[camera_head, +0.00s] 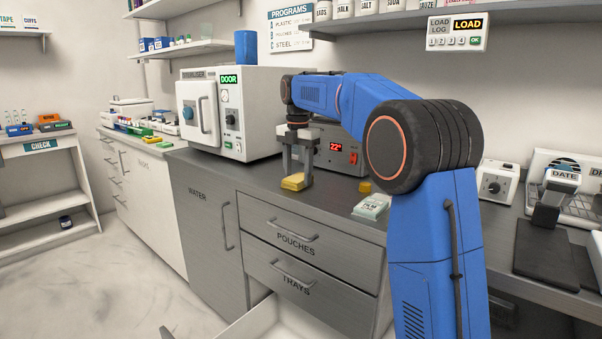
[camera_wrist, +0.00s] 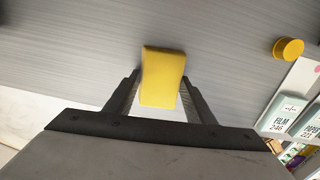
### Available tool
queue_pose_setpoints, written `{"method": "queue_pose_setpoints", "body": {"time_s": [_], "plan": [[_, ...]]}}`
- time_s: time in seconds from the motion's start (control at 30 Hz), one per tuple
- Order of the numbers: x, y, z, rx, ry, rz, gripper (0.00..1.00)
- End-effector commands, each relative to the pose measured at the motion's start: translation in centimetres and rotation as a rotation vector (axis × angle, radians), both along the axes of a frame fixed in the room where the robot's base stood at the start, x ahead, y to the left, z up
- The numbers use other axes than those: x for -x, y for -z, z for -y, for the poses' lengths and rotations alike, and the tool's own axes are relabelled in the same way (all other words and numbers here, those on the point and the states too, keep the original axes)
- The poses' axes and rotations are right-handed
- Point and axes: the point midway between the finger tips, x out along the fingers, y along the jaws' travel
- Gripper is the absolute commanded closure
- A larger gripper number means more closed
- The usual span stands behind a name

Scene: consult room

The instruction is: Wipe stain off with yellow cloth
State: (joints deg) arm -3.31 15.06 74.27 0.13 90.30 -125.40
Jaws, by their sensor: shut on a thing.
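The yellow cloth (camera_head: 293,181) is a small folded block at the grey counter's front edge area, left of the middle in the head view. My gripper (camera_head: 297,172) points down and is shut on it. In the wrist view the cloth (camera_wrist: 162,78) stands between the two fingers of my gripper (camera_wrist: 160,90), with brushed grey counter beyond it. The cloth is at or just above the counter; I cannot tell whether it touches. No stain shows clearly in either view; my gripper and arm hide part of the counter.
A small yellow round item (camera_head: 365,187) and a pale box (camera_head: 371,207) lie to the right. A drawer below stands open (camera_head: 262,322).

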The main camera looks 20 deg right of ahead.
Motion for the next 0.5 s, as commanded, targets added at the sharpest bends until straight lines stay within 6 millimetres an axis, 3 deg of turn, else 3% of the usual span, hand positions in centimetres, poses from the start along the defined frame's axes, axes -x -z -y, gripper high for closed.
{"method": "queue_pose_setpoints", "body": {"time_s": [0.5], "plan": [[1.6, 0.2, -2.5, -0.001, -0.003, -0.007, 0.72]]}}
